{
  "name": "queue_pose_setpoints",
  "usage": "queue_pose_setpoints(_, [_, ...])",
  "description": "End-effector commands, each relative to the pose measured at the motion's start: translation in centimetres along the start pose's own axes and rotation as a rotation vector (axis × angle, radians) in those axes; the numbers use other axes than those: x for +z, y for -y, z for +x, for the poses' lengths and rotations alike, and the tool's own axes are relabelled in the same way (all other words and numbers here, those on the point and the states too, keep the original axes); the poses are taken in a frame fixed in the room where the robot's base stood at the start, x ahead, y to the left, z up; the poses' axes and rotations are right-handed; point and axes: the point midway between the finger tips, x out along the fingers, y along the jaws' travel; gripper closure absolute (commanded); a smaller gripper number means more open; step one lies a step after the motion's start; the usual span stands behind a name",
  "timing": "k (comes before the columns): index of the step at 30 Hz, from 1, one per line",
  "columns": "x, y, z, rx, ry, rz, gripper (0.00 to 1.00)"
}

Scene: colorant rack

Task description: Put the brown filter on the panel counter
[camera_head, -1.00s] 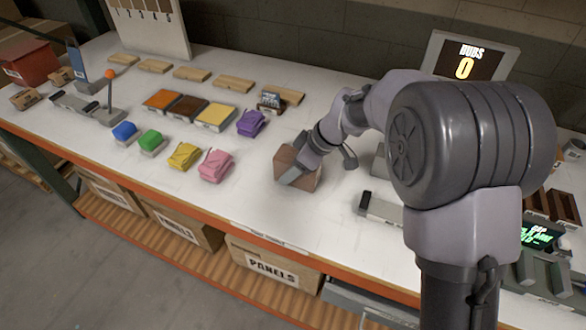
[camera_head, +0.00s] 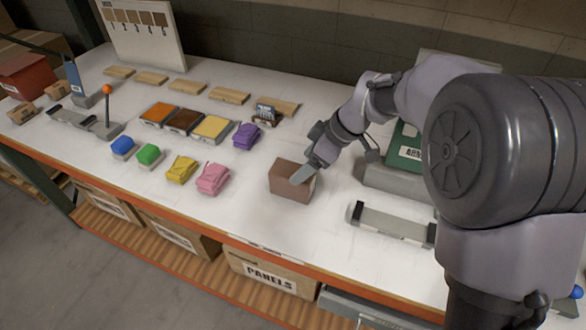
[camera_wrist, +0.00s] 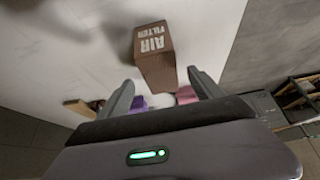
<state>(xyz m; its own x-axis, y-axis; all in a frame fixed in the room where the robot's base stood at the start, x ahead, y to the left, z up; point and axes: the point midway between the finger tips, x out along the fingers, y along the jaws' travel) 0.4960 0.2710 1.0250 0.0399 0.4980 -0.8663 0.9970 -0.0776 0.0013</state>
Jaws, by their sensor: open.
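The brown filter (camera_head: 290,182) is a box standing on the white counter (camera_head: 235,213), right of the pink bundle. In the wrist view the brown filter (camera_wrist: 155,57) shows white "AIR FILTER" lettering and lies just beyond my fingers. My gripper (camera_head: 303,172) is at the filter's upper right side in the head view. In the wrist view my gripper (camera_wrist: 160,92) has its two fingers spread wide with nothing held between them. Whether a finger touches the box cannot be told.
Purple (camera_head: 246,136), yellow (camera_head: 181,170) and pink (camera_head: 213,179) bundles stand left of the filter. A grey long device (camera_head: 392,224) lies to its right, and a green-topped machine (camera_head: 405,150) stands behind that. The counter in front of the filter is clear.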

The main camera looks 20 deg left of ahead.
Motion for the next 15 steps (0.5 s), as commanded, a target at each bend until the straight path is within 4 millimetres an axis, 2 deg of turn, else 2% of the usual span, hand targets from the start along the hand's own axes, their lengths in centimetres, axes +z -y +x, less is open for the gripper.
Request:
queue_pose_setpoints(1, [-0.1, -0.1, -1.2, 0.002, -0.001, 0.001, 0.24])
queue_pose_setpoints(3, [-0.1, 0.0, -2.0, 0.001, -0.001, 0.001, 0.24])
queue_pose_setpoints(10, [0.2, 0.1, -3.2, 0.007, 0.002, 0.02, 0.24])
queue_pose_setpoints(11, [0.3, 0.4, -4.0, 0.018, 0.004, 0.05, 0.24])
queue_pose_setpoints(13, [1.2, 1.6, -7.5, 0.066, 0.014, 0.189, 0.24])
queue_pose_setpoints(14, [1.9, 2.6, -9.5, 0.097, 0.018, 0.28, 0.24])
queue_pose_setpoints(15, [3.0, 4.3, -12.4, 0.146, 0.02, 0.421, 0.24])
